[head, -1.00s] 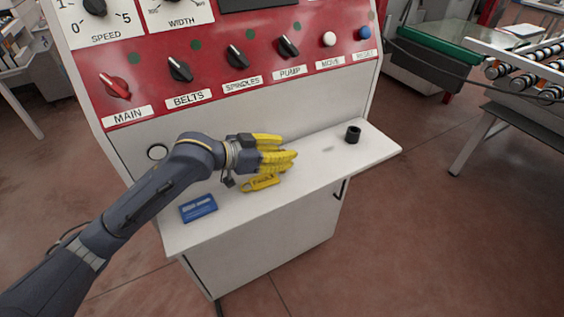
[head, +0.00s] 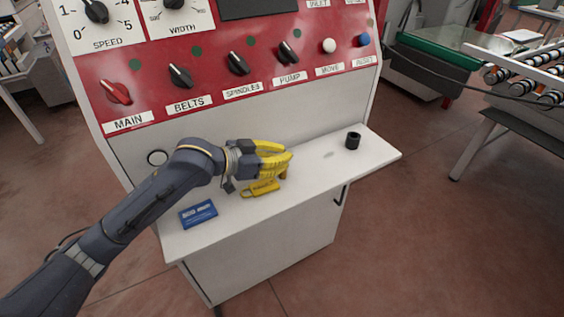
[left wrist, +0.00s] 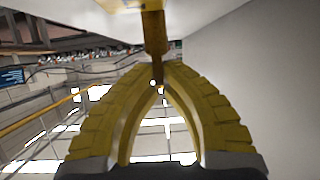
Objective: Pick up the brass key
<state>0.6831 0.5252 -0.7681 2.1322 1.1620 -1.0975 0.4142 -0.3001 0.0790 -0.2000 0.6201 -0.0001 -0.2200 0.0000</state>
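The brass key (left wrist: 154,35) shows at the top middle of the left wrist view, with its narrow end between my left fingertips. A yellow tag (head: 262,188) is beside it, below my left gripper in the head view, over the white shelf (head: 310,170). Part of the key shows below the fingertips in the head view (head: 284,174). My left gripper (head: 288,157) has yellow ribbed fingers that meet around the key; they also show in the left wrist view (left wrist: 159,72). Whether the tag touches the shelf is unclear. My right gripper is out of view.
A blue box (head: 198,213) lies on the shelf's left part. A black cylinder (head: 353,139) stands toward its right end. The red control panel (head: 220,75), with its protruding knobs, rises behind. The shelf is bare between my gripper and the cylinder.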

